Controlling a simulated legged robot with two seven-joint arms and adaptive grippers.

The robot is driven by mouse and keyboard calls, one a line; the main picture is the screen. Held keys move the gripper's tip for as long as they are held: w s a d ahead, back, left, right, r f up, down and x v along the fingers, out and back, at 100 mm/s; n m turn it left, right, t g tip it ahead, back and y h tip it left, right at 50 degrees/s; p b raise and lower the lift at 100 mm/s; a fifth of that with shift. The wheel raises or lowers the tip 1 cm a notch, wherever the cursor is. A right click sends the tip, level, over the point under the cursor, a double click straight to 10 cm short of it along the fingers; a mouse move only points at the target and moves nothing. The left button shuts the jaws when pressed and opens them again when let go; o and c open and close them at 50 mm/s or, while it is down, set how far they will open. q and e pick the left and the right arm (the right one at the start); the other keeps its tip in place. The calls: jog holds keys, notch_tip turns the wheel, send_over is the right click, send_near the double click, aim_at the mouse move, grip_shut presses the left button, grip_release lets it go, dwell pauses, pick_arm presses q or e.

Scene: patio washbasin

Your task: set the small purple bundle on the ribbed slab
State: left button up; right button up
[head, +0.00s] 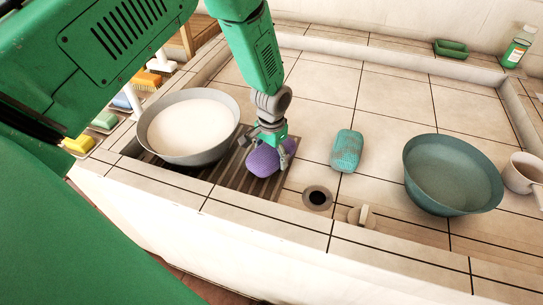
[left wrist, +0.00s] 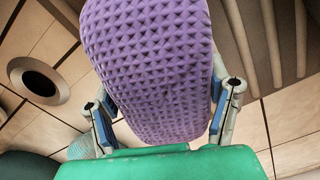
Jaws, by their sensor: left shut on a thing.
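The small purple bundle (head: 264,160) has a waffle-like surface and is held in my left gripper (head: 272,140), which is shut on it. In the left wrist view the purple bundle (left wrist: 150,65) fills the middle, with a blue-padded finger on each side. The ribbed slab (head: 232,176) is brown and lies under the bundle and under the grey bowl. The slab's ribs (left wrist: 262,40) show at upper right in the left wrist view. I cannot tell whether the bundle touches the slab. My right gripper is not in view.
A grey bowl (head: 158,160) of whitish liquid stands on the slab's left part. A teal bundle (head: 346,150), a drain hole (head: 317,198), a stopper (head: 361,215) and a teal basin (head: 440,208) lie to the right. Brushes and sponges (head: 78,145) stand at left.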

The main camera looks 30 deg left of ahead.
aim_at(269, 148)
pick_arm(q)
jog(key=shift+a+f, duration=0.3)
jog(key=shift+f, duration=0.4)
jog(key=shift+a+f, duration=0.1)
jog(key=shift+a, duration=0.15)
jog(key=shift+c, duration=0.5)
jog(key=o, duration=1.2)
jog(key=shift+c, duration=0.2)
jog(key=shift+d, duration=0.55)
jog(key=shift+d+r, duration=0.1)
jog(key=shift+r, duration=0.15)
jog(key=r, duration=1.1)
jog(key=shift+a, duration=0.2)
jog(key=shift+d+r, duration=0.2)
jog(key=shift+r, duration=0.2)
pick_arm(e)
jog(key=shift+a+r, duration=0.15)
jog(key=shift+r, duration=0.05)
pick_arm(q)
jog(key=shift+a, duration=0.4)
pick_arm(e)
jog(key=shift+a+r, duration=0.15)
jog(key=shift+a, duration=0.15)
